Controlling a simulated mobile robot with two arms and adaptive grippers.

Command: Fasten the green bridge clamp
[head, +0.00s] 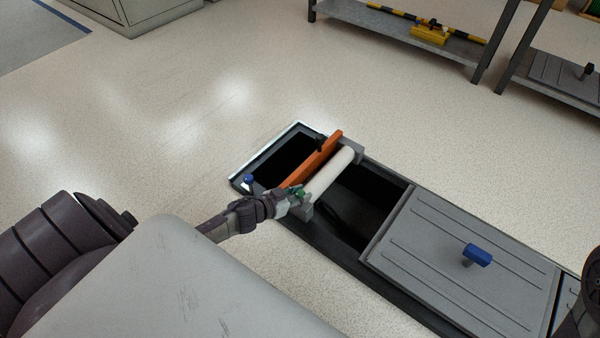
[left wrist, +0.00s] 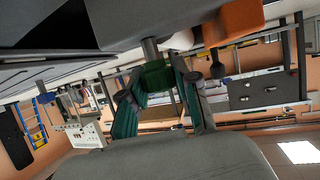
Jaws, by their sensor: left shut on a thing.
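The green bridge clamp (head: 299,191) sits at the near end of a bridge across an open floor pit. The bridge has an orange bar (head: 318,158) and a white roller (head: 330,176) between grey end blocks. My left gripper (head: 290,196) reaches the clamp from the left and is shut on it. In the left wrist view the clamp's green knob (left wrist: 157,75) is between the two fingers of my left gripper (left wrist: 160,88), under a grey shaft. The fingers partly cover the knob in the head view. My right gripper is not in view.
The pit's dark opening (head: 350,210) continues beside the roller. A grey cover plate (head: 450,255) with a blue handle (head: 477,254) closes its right part. A blue knob (head: 249,179) stands at the pit's left corner. A shelf (head: 400,30) holds a yellow part behind. Open floor lies around.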

